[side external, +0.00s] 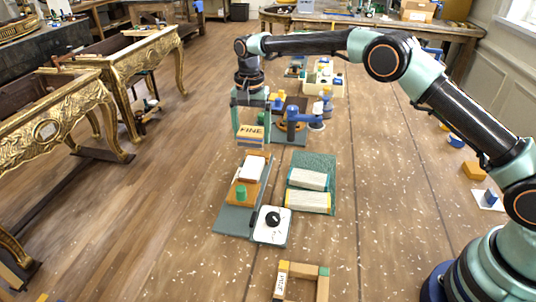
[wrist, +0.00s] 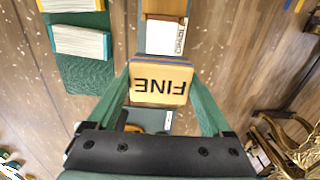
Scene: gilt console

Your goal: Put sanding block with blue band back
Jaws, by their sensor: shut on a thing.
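The sanding block (side external: 251,132) is wooden, marked "FINE", with a thin blue band along one edge. My gripper (side external: 250,118) is shut on it and holds it above the far end of a grey board (side external: 232,219). In the wrist view the same block (wrist: 160,84) sits between the green fingers of my gripper (wrist: 162,95), lettering upside down. In the wrist view a wooden block with a white lettered face (wrist: 165,38) shows just beyond the held block.
A green mat (side external: 318,162) with two pale, coloured-edge blocks (side external: 308,201) lies to the right. A white square with a black dial (side external: 271,226) stands nearer. A blue tool (side external: 300,118) and a cream bin (side external: 323,80) stand behind. A wooden frame (side external: 300,287) is at the front.

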